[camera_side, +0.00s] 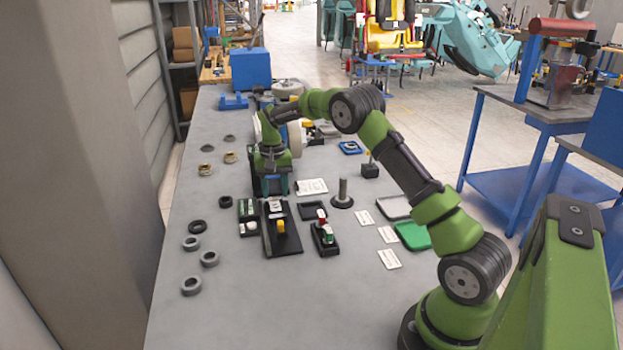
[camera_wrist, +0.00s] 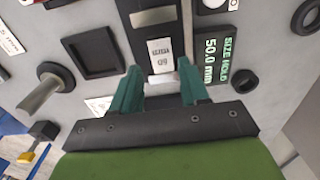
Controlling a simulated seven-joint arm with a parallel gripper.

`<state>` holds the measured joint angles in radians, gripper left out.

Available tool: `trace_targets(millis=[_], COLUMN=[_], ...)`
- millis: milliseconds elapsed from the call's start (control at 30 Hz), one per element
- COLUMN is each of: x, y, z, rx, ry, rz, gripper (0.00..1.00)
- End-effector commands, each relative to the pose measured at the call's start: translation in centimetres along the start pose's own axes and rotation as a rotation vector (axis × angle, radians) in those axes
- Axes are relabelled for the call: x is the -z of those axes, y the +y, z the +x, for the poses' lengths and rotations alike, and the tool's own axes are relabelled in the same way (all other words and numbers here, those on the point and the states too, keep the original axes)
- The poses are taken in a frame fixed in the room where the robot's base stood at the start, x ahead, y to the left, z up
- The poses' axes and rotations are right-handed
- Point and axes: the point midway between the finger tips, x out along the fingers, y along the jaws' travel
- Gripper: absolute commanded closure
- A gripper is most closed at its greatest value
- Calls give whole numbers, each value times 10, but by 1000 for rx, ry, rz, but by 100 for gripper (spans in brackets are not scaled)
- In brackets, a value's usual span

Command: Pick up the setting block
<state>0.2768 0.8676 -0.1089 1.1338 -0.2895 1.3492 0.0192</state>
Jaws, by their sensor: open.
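A pale block with a printed label (camera_wrist: 160,52), which looks like the setting block, sits on a long black fixture (camera_wrist: 140,36) in the wrist view. In the side view the block (camera_side: 274,206) shows small and pale at the far end of the black fixture (camera_side: 283,243). My gripper (camera_side: 275,191) points down just behind it, above the table. In the wrist view my gripper (camera_wrist: 160,72) is open, with one teal finger on each side of the block's near end. Nothing is held. Whether the fingers touch the block, I cannot tell.
A size display (camera_wrist: 216,58) stands close beside the fixture. An empty black square tray (camera_wrist: 96,52) and a metal post (camera_wrist: 40,95) are on the other side. A button box (camera_side: 325,240) stands right of the fixture. Several rings (camera_side: 191,285) lie at left; the front table is clear.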

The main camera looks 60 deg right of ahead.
Motion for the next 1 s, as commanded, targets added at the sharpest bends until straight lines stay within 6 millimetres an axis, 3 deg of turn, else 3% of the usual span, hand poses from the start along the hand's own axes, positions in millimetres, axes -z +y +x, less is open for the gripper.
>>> trace_targets(millis=[300,567,667,867,1000], x=[1,1,1,1,2], y=[-2,-2,-2,-2,-2], z=[44,48,47,47,46], rx=[-1,0,0,0,1], ry=[-3,-2,-2,-1,0], rz=[1,1,1,0,0], gripper=[55,55,66,97,100])
